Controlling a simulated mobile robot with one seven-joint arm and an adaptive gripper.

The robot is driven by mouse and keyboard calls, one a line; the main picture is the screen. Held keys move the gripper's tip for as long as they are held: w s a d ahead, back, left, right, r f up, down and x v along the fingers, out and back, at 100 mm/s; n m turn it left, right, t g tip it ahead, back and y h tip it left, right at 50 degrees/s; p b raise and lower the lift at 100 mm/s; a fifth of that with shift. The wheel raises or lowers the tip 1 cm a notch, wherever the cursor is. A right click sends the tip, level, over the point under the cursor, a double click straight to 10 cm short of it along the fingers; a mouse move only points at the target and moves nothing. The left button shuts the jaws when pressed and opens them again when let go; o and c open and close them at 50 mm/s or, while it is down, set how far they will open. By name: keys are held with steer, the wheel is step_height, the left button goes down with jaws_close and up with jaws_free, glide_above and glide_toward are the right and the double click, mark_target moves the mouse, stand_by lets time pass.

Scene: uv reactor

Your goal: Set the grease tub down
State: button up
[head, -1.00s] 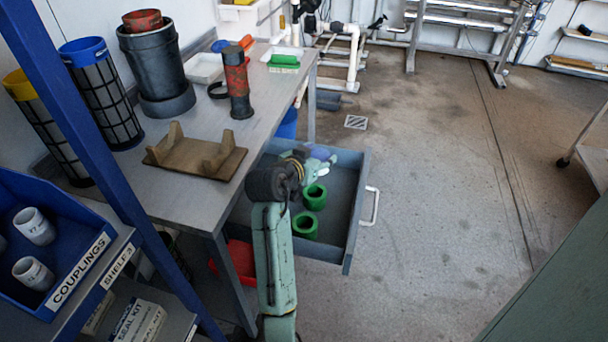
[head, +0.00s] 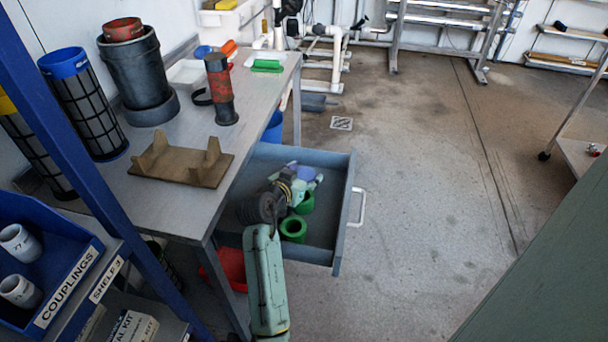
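My gripper (head: 305,180) is low inside the open drawer (head: 344,205), seen from behind and above. A small lilac-blue thing (head: 304,171) shows at its fingers. It may be the grease tub, but it is too small and too covered to be sure. I cannot see whether the fingers are closed on it, or whether it touches the drawer floor. A green hollow ring (head: 293,229) stands in the drawer just in front of my wrist. A second green ring (head: 304,206) is partly hidden under my gripper.
The metal bench (head: 190,215) stands left of the drawer. It carries a wooden cradle (head: 180,165), a red and black cylinder (head: 220,90) and mesh filters (head: 83,105). A blue shelf rack is at the near left. The drawer's right side is clear, as is the floor beyond.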

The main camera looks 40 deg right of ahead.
steer(key=shift+o, duration=0.9)
steer(key=shift+r, duration=0.1)
steer(key=b+v, duration=0.1)
steer(key=v, duration=0.6)
steer(key=shift+s+a+r+b, duration=0.1)
steer(key=shift+a+r+b, duration=0.05)
steer(key=shift+a+b, duration=0.15)
